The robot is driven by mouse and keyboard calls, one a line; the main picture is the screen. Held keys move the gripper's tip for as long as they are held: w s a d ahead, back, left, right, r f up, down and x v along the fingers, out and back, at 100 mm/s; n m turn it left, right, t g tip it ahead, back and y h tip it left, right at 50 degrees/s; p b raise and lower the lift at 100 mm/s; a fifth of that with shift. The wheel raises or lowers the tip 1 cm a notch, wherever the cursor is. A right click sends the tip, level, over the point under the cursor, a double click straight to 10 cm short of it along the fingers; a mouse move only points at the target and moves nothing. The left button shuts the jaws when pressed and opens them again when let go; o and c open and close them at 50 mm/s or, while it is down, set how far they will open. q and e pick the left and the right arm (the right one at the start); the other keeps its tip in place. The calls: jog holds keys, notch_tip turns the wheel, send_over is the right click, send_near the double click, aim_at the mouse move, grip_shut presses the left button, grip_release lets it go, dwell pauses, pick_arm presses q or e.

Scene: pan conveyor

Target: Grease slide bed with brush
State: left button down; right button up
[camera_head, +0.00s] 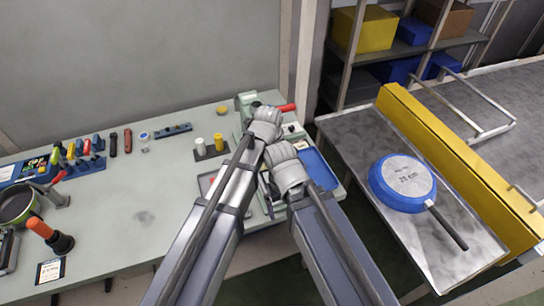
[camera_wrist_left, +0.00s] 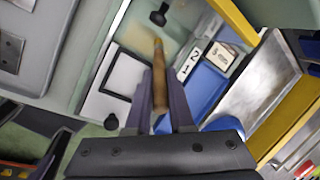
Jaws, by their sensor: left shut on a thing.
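My left gripper (camera_wrist_left: 160,115) is shut on the brown handle of the brush (camera_wrist_left: 159,88) in the left wrist view. The brush points away from the fingers, and its yellowish tip lies over a pale greenish surface that looks like the slide bed (camera_wrist_left: 136,36). I cannot tell whether the tip touches it. In the head view, both arms reach to the green machine (camera_head: 245,100) with a red handle, and my wrists cover much of it. My left fingers and the brush are hidden there. My right gripper's fingers are hidden behind its wrist.
A blue tray (camera_head: 318,168) lies right of my wrists. White and yellow bottles (camera_head: 219,143) stand left of them.

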pick_arm(q)
jog(key=shift+d, duration=0.75)
jog(key=shift+w+d+r, duration=0.1)
jog(key=shift+d, duration=0.45)
jog(key=shift+a, duration=0.9)
jog(key=shift+s+a, duration=0.2)
jog(key=shift+a, duration=0.8)
jog(key=shift+a, duration=0.15)
